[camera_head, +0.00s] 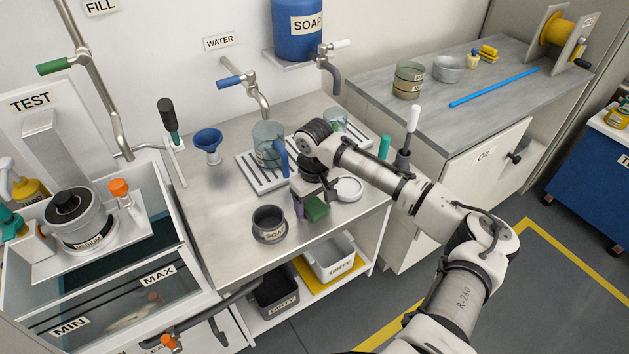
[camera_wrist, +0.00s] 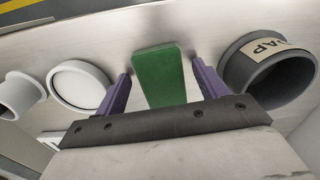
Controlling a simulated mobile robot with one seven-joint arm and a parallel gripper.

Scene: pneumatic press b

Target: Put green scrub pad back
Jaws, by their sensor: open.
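The green scrub pad (camera_head: 316,209) lies on the metal counter near its front edge, just right of the dark soap cup. In the wrist view the green scrub pad (camera_wrist: 160,76) sits between the two purple fingers of my gripper (camera_wrist: 162,88), with a gap on each side. My gripper (camera_head: 305,208) is open and right at the pad in the head view, where it partly hides the pad. Whether the fingers touch the counter cannot be told.
The dark soap cup (camera_head: 269,224) stands left of my gripper; a white round dish (camera_head: 347,189) lies close on the right. A drain rack (camera_head: 250,177) with a clear jug (camera_head: 268,146) is behind. Two bins labelled dirty, one dark (camera_head: 276,294) and one white (camera_head: 329,258), sit on the shelf below.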

